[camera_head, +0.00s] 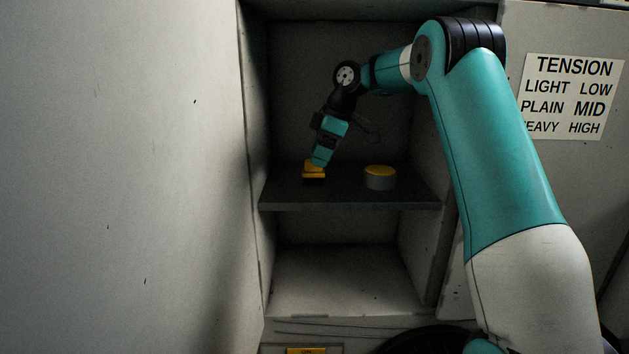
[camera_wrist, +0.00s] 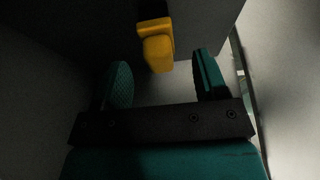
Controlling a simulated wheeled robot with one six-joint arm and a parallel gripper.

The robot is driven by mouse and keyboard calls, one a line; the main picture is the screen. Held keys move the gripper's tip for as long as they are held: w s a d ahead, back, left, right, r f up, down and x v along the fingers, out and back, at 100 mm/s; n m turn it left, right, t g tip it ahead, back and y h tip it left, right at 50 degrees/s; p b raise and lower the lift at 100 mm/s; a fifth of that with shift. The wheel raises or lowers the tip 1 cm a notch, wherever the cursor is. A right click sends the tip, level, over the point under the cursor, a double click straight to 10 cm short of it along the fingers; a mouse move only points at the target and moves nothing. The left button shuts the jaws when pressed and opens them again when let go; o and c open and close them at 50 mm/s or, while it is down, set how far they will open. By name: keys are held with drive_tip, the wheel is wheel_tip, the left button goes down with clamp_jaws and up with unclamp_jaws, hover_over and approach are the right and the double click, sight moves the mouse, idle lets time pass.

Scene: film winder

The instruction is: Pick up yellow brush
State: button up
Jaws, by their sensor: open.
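The yellow brush (camera_head: 313,174) sits on the dark upper shelf (camera_head: 350,195), left of the middle. It has a yellow top and a dark lower part. In the wrist view the yellow brush (camera_wrist: 157,50) shows at the top centre, beyond my fingertips and between their lines. My gripper (camera_head: 320,160) points down at the brush from above and hides part of its top. In the wrist view my gripper (camera_wrist: 160,80) is open, its two teal fingers spread with nothing held. Whether a finger touches the brush I cannot tell.
A round grey container with a yellow top (camera_head: 380,177) stands on the same shelf to the right of the brush. Cabinet walls close in at left and right. The lower compartment (camera_head: 345,275) is empty. A tension sign (camera_head: 571,97) is on the right panel.

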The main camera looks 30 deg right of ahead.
sight(311, 171)
drive_tip(key=b+x, duration=0.2)
drive_tip(key=x, duration=0.3)
drive_tip(key=shift+w+a+r, duration=0.1)
drive_tip(key=c, duration=1)
drive_tip(key=shift+c, duration=0.2)
drive_tip(key=shift+r, duration=0.1)
wheel_tip(311, 171, up, 10)
drive_tip(key=p, duration=0.6)
